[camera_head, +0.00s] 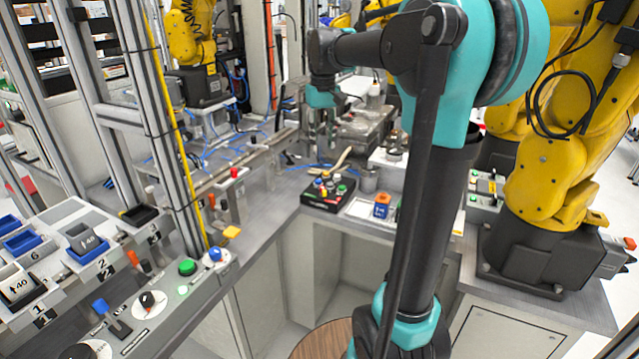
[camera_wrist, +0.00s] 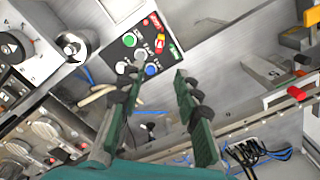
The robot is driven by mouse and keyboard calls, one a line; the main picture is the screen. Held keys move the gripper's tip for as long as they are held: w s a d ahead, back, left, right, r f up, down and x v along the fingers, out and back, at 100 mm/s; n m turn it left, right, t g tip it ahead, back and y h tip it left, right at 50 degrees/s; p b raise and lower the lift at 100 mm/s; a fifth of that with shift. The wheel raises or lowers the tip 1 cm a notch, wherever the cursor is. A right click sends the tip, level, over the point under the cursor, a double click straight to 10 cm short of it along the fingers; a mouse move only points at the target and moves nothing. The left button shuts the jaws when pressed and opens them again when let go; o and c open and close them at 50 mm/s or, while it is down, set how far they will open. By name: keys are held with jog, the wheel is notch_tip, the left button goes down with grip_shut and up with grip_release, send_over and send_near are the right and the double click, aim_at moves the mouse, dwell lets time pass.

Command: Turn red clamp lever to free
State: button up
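A small red-handled clamp (camera_head: 235,173) stands on the bench edge left of centre in the head view. In the wrist view a red grip (camera_wrist: 297,93) on a metal fixture, apparently the same lever, lies at the right side. Which position the lever is in cannot be told. My gripper (camera_wrist: 159,75) is open and empty, its two dark green fingers spread apart. It does not touch the red grip, which lies well to the right of the fingers. In the head view my gripper (camera_head: 322,135) hangs over the rear bench, right of and behind the clamp.
A black button box (camera_head: 327,206) stands on the bench; it also shows beyond my fingers in the wrist view (camera_wrist: 122,47). An orange-handled piece (camera_head: 211,201) stands beside the red clamp. An aluminium post (camera_head: 165,120) rises left of them. Blue cables lie nearby.

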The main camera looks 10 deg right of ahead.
aim_at(323, 188)
notch_tip(323, 188, down, 15)
jog(key=shift+r, duration=0.15)
dwell(0.4)
grip_shut()
